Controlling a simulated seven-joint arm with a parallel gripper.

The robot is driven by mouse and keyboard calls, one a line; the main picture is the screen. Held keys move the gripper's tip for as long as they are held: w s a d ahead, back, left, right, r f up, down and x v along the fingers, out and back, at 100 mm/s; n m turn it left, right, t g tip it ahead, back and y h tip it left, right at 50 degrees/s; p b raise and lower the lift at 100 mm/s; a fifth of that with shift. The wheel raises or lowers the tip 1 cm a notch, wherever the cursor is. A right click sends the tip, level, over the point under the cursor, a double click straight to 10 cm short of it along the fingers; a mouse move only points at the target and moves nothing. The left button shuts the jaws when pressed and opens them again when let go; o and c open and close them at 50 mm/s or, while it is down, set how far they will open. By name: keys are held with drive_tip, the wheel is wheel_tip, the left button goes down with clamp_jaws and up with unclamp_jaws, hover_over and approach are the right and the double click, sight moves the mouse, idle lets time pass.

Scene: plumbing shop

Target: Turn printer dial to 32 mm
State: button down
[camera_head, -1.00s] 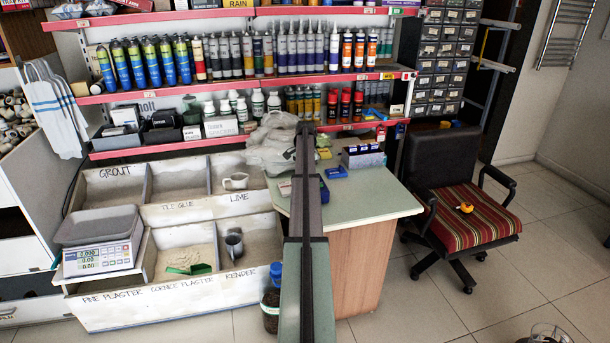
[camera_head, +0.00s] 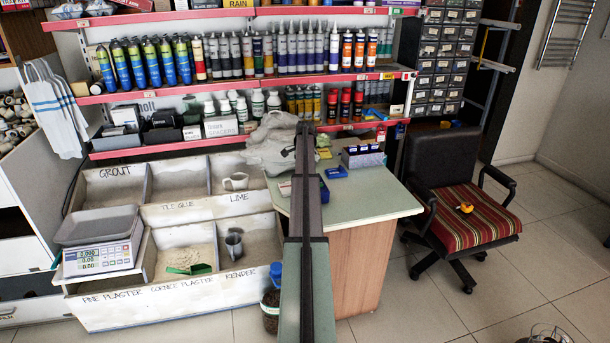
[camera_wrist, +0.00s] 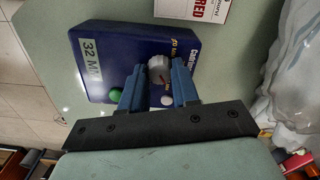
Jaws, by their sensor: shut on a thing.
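In the wrist view, a dark blue printer (camera_wrist: 118,62) lies on the pale green counter, with a white "32 MM" label (camera_wrist: 90,62) at its left end. Its round grey-white dial (camera_wrist: 158,70) sits on the top face, between the two blue fingers of my gripper (camera_wrist: 158,82). The fingers are shut on the dial, one on each side. The dial's scale is too small and partly covered to read. In the head view my own arm hides the gripper and dial.
A green button (camera_wrist: 115,95) and a white button (camera_wrist: 168,101) are close to the fingers. A white and red card (camera_wrist: 195,9) lies beside the printer. Crumpled clear plastic (camera_wrist: 298,70) stands at the right. The counter (camera_head: 375,200) has free room at its front right.

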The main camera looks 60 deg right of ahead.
drive_tip(key=c, duration=0.8)
unclamp_jaws()
drive_tip(key=shift+r, duration=0.1)
wheel_tip(320, 180, up, 14)
drive_tip(key=shift+f, duration=0.2)
